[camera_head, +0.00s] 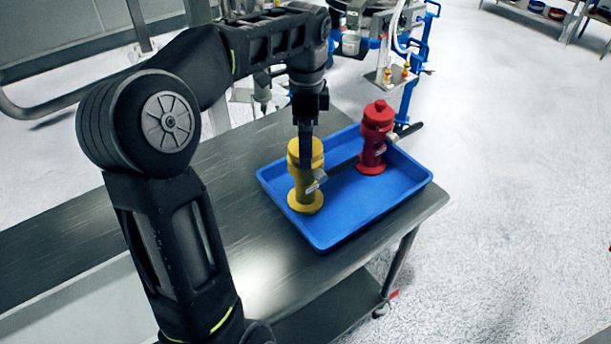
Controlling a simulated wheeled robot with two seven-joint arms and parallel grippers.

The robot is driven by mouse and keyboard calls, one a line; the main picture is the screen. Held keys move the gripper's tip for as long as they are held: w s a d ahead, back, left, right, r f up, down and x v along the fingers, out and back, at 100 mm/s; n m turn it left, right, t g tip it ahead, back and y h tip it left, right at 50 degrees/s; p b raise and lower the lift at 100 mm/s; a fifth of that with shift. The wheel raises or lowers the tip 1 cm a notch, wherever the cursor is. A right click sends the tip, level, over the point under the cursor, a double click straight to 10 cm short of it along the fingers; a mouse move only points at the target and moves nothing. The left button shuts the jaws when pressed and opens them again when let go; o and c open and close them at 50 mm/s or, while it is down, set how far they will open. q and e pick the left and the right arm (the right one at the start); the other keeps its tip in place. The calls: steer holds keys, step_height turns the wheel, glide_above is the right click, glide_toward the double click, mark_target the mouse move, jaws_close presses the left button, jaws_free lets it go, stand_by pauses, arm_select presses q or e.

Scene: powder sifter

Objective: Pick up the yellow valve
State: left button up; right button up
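The yellow valve (305,198) stands upright in the left part of a blue tray (340,228) on the metal table. My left arm comes in from the left and reaches over the table. My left gripper (306,158) points down at the yellow valve, and a dark finger overlaps the valve's upper body. I cannot tell whether the fingers touch or grip it, and part of the valve is hidden behind the gripper. My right gripper is not in view.
A red valve (374,140) stands upright in the same tray, right of the yellow one. The metal table (235,232) is bare left of the tray. Blue-framed equipment (408,85) stands behind the tray. Open pale floor (510,190) lies to the right.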

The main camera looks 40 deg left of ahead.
mark_target(306, 177)
arm_select(q)
steer(key=shift+f, duration=0.1)
step_height(306, 177, down, 4)
steer(key=shift+f+p, duration=0.15)
steer(key=shift+p, duration=0.55)
steer(key=shift+f, duration=0.35)
steer(key=c, duration=2.1)
steer(key=shift+r, duration=0.1)
jaws_close()
steer(key=shift+w, duration=0.1)
